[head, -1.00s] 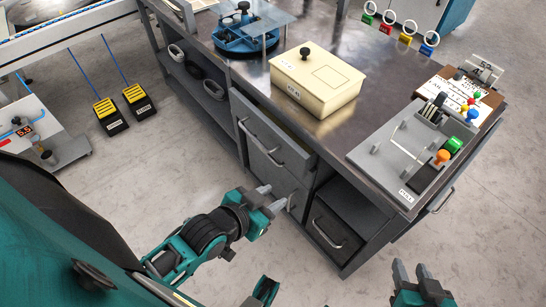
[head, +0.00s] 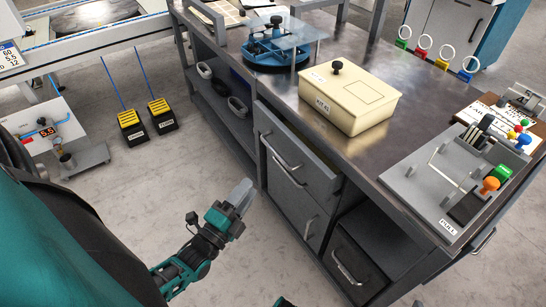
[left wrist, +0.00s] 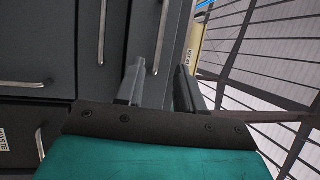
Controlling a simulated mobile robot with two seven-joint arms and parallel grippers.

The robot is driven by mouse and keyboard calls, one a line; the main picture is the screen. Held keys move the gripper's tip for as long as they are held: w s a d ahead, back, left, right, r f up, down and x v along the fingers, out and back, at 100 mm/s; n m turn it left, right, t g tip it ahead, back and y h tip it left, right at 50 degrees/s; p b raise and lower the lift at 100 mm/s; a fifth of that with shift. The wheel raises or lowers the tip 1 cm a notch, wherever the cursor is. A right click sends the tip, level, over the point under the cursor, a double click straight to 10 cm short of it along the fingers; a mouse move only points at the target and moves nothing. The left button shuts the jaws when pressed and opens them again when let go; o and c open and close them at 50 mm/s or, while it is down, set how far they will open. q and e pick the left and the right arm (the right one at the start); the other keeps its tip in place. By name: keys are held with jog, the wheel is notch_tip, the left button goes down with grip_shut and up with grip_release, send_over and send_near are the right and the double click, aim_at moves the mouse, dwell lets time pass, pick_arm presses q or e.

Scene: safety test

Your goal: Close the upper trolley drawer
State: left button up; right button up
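The upper trolley drawer (head: 313,176) is pulled partly out of the grey trolley (head: 390,215); a strip of its open top shows behind its front. Its bar handle (head: 281,151) is on the front. My left gripper (head: 240,196) is left of the drawer fronts in the head view, apart from them and empty. In the left wrist view its two fingers (left wrist: 160,88) stand apart, with grey drawer fronts and bar handles beyond them. Only what looks like a tip of my right gripper (head: 418,303) shows at the bottom edge; its opening is hidden.
A cream lidded box (head: 348,98) stands on the trolley top above the drawer. A grey panel with coloured knobs (head: 447,180) is at the right. A lower drawer (head: 357,262) is below right. The floor left of the trolley is free; yellow-black pedals (head: 146,119) stand farther back.

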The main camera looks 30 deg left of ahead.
pick_arm(q)
jog(key=w+r+b, duration=0.2)
jog(key=w, duration=0.9)
jog(key=shift+w, duration=0.4)
jog(key=shift+c, duration=0.4)
grip_shut()
